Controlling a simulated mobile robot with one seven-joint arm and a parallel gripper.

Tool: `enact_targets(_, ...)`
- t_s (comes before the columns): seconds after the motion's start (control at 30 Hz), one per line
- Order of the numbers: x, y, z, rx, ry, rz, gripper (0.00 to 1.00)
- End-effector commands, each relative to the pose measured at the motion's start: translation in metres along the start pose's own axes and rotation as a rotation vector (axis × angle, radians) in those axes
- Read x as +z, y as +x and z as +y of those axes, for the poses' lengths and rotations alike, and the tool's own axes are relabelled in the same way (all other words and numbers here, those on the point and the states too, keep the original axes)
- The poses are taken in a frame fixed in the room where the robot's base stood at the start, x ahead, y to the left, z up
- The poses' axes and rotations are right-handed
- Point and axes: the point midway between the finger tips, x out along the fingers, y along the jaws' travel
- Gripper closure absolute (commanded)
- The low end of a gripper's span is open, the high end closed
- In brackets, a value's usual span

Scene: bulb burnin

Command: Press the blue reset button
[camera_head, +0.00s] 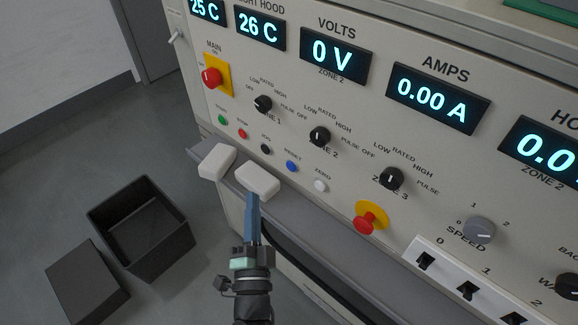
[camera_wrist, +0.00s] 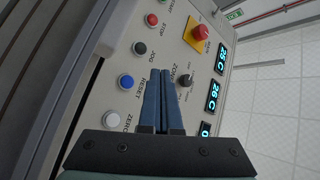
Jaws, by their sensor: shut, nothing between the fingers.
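The blue reset button (camera_head: 292,167) sits on the grey control panel, between the black jog button (camera_head: 265,149) and the white zero button (camera_head: 320,186). In the wrist view the blue button (camera_wrist: 126,82) is to the left of my fingers, beside its RESET label. My gripper (camera_head: 253,197) is shut with its blue fingers together and nothing between them. Its tips show in the wrist view (camera_wrist: 162,80). In the head view the fingers overlap the front of a white block at the panel's lower edge, below and left of the blue button. Contact with the panel cannot be told.
Two white blocks (camera_head: 217,161) (camera_head: 258,181) stand along the ledge below the buttons. A red emergency knob (camera_head: 370,218) and the zone 2 dial (camera_head: 319,136) are nearby.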

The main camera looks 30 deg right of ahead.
Motion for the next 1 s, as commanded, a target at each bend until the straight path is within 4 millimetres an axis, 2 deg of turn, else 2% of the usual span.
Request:
enact_targets(0.3,-0.020,0.030,0.026,-0.003,0.000,0.006,1.00)
enact_targets(0.5,-0.033,0.047,0.036,-0.004,0.001,0.004,1.00)
enact_targets(0.7,-0.040,0.055,0.041,-0.001,-0.001,0.002,1.00)
enact_targets(1.0,-0.041,0.056,0.040,-0.001,0.000,0.001,1.00)
